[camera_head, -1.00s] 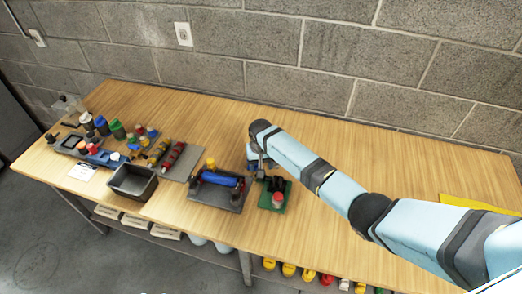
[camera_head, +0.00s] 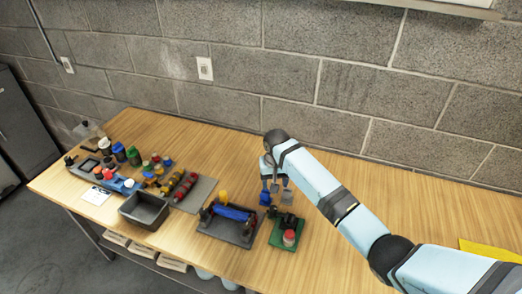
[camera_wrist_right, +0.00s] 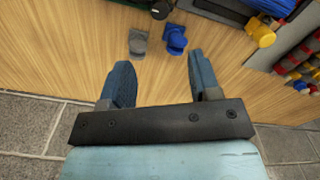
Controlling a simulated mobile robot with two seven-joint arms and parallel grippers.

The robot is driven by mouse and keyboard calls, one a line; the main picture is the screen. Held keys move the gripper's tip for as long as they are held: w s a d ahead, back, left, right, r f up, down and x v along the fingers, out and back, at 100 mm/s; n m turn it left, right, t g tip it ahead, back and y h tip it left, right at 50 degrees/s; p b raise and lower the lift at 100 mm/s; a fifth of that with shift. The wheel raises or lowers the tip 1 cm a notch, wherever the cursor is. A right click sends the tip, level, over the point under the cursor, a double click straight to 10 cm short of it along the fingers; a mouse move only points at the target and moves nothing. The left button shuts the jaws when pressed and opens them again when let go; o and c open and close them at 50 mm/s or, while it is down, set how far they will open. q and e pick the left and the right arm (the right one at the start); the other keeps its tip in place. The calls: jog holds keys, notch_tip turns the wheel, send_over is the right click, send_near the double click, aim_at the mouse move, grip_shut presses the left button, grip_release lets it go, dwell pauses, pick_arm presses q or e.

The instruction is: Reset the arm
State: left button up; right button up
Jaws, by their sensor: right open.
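My right arm comes in from the right in the head view. Its right gripper (camera_head: 275,184) is open and empty, pointing down over the table behind the green base. In the right wrist view the two blue fingers of the right gripper (camera_wrist_right: 160,72) stand wide apart with only bare wood between them. A small blue pad (camera_wrist_right: 175,40) and a small grey pad (camera_wrist_right: 138,41) lie side by side beyond the fingertips. The blue pad (camera_head: 265,198) and the grey pad (camera_head: 287,197) also show just below the gripper in the head view. My left gripper is not in view.
The green base (camera_head: 283,243) with black parts and a red-topped piece stands in front. Left of it are a dark plate with a blue roller (camera_head: 233,213), a grey bin (camera_head: 145,223) and several bottles. A yellow sheet (camera_head: 490,250) lies right. The wooden table's back is clear.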

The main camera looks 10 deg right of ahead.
jog(key=s+f+n+t+y, duration=0.1)
jog(key=s+f, duration=0.1)
jog(key=s, duration=0.8)
jog(key=s+f+n+t, duration=0.1)
jog(key=s+f, duration=0.1)
jog(key=s, duration=0.8)
jog(key=s+d+r+n+t, duration=0.1)
jog(key=s+d+r, duration=0.15)
jog(key=s, duration=0.45)
jog(key=s+d+r, duration=0.2)
jog(key=s+r, duration=0.1)
jog(key=s, duration=0.4)
jog(key=s+d+r+n+t, duration=0.1)
jog(key=s+d+r, duration=0.2)
jog(key=s, duration=0.4)
jog(key=w+a+f+t+y, duration=0.1)
jog(key=w+a+f+t, duration=0.2)
jog(key=f, duration=0.3)
jog(key=w+a+f+t+y, duration=0.1)
jog(key=w+a+f+t, duration=0.2)
jog(key=f, duration=0.4)
jog(key=shift+w+a+f+n+t, duration=0.15)
jog(key=shift+a+n+t, duration=0.15)
jog(key=shift+a+t, duration=0.2)
